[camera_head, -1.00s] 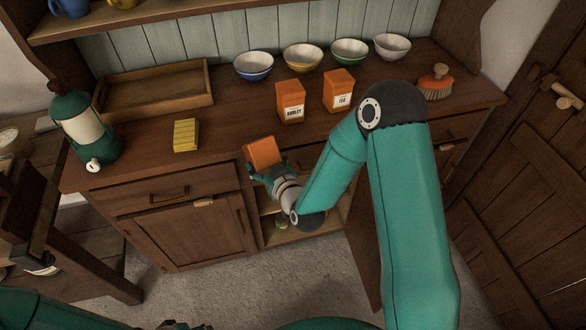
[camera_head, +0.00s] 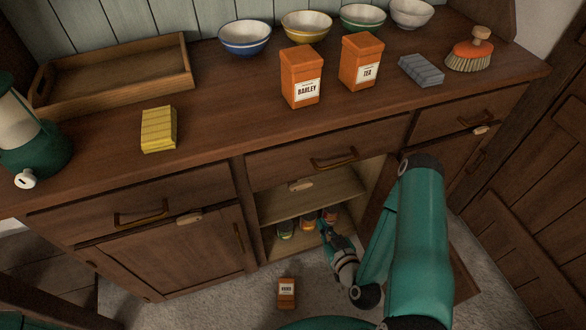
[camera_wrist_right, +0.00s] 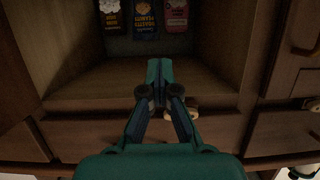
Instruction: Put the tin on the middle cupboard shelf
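An orange tin (camera_head: 286,292) with a pale label stands on the floor in front of the cupboard; its lettering is too small to read. The open cupboard's middle shelf (camera_head: 305,200) looks bare in the head view. My right gripper (camera_head: 327,231) is low at the cupboard opening, to the right of the tin and apart from it. In the right wrist view, its fingers (camera_wrist_right: 157,68) are together with nothing between them. My left gripper is out of view.
Several small packages (camera_head: 308,220) stand low inside the cupboard; a dark packet (camera_wrist_right: 144,14) shows in the wrist view. A barley tin (camera_head: 300,77) and a tea tin (camera_head: 361,63) stand on the counter. The open door (camera_head: 372,200) is beside my right arm.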

